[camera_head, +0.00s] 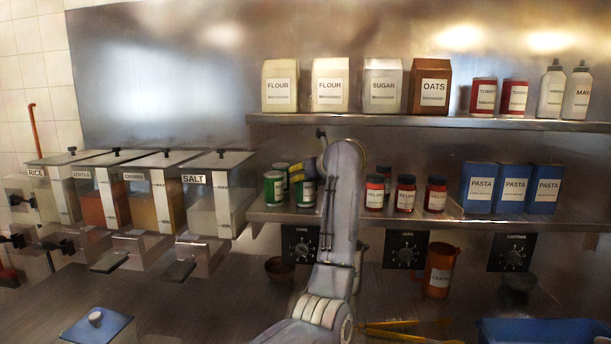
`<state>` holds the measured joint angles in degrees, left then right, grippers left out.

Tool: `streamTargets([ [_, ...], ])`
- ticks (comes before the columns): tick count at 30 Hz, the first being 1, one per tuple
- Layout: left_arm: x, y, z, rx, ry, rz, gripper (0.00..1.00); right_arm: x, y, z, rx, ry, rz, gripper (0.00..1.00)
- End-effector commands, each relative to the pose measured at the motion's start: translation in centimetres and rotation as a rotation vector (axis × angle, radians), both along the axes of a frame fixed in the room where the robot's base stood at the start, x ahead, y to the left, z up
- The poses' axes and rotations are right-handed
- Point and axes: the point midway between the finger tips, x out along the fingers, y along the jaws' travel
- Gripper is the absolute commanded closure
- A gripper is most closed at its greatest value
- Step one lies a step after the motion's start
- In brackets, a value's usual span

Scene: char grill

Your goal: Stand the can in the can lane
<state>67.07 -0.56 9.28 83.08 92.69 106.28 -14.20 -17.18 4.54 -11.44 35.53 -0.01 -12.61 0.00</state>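Green cans with pale labels stand at the left end of the lower shelf (400,214). One can (273,190) is at the front left, and another can (281,168) shows behind it. A third can (307,194) stands upright just right of them, partly covered by my gripper. A "CANS" label (301,230) is below this part of the shelf. One arm, which looks like my left, rises from the bottom middle. Its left gripper (298,175) points left at the top of the third can. Its fingers are small and partly hidden, so its grip is unclear. My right gripper is out of view.
Clear dispensers (215,200) are close on the left. An orange jug (440,270) stands on the counter.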

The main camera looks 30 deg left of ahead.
Motion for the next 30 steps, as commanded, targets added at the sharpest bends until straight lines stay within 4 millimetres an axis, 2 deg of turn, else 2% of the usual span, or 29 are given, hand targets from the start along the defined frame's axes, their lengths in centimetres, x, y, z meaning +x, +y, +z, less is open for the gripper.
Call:
streamTargets([
  [11, 0.01, -0.01, -0.25, 0.001, -0.001, 0.000, 0.89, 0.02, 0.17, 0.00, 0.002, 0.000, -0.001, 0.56],
  [12, 0.01, -0.01, -0.32, 0.000, 0.000, 0.000, 0.45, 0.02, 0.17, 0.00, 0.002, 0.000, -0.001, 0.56],
  [17, 0.02, -0.01, -0.30, 0.000, 0.000, 0.000, 0.27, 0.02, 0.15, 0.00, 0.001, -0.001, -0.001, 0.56],
  [27, 0.00, 0.03, 0.12, 0.000, -0.001, 0.000, 0.26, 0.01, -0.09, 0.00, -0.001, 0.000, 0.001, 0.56],
  [30, -0.41, -0.83, 0.41, 0.000, -0.002, -0.001, 0.26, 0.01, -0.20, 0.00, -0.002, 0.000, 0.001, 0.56],
])
